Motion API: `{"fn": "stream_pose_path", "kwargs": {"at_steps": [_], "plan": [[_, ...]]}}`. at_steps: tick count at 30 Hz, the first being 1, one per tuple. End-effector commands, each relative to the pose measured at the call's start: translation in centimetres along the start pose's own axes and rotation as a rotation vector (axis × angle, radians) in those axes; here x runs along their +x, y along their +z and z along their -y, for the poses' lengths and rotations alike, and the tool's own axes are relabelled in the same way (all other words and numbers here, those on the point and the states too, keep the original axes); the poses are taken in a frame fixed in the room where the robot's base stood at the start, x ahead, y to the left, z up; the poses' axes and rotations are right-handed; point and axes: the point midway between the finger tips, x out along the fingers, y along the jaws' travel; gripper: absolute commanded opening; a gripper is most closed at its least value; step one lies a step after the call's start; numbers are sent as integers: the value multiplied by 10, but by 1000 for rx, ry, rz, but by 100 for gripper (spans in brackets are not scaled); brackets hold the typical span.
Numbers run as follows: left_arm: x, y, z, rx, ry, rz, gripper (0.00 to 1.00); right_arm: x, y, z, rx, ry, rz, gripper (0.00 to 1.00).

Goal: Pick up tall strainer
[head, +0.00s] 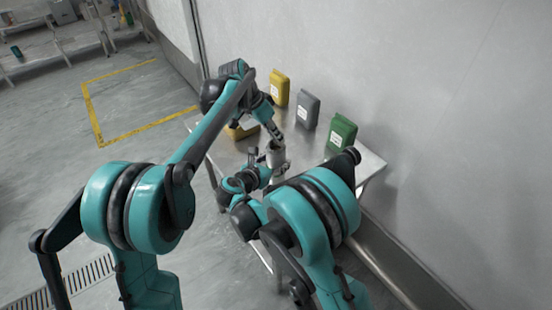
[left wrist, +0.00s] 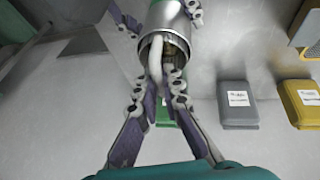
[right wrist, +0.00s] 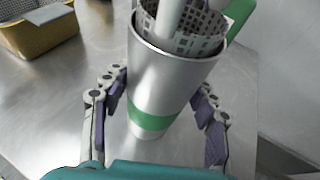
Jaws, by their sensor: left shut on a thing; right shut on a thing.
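The tall strainer (right wrist: 190,42) is a perforated metal basket with a pale handle. It sits inside the mouth of a silver metal cup (right wrist: 165,75) with a green band, its upper part above the rim in the right wrist view. My left gripper (left wrist: 163,88) is shut on the strainer's pale handle (left wrist: 155,55) at the cup's mouth; its fingertips partly hide the grip. My right gripper (right wrist: 162,88) has a finger on each side of the cup and is shut on it. In the head view the cup (head: 275,156) is small and partly hidden by my arms.
Yellow (head: 279,88), grey (head: 308,110) and green (head: 341,132) containers stand along the wall at the back of the metal table (head: 372,166). A yellow bin (right wrist: 42,35) is at the upper left in the right wrist view. The table's right end is clear.

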Motion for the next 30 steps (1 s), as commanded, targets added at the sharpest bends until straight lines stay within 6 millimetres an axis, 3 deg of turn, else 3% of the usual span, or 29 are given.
{"fn": "stream_pose_path", "kwargs": {"at_steps": [5,19,30], "plan": [[-6,-3,-1,0,0,0,0,0,0,0,0,0,-1,21],[-82,-34,-18,0,0,0,0,0,0,0,0,0,-1,21],[-91,-38,-20,0,0,0,0,0,0,0,0,0,-1,21]]}}
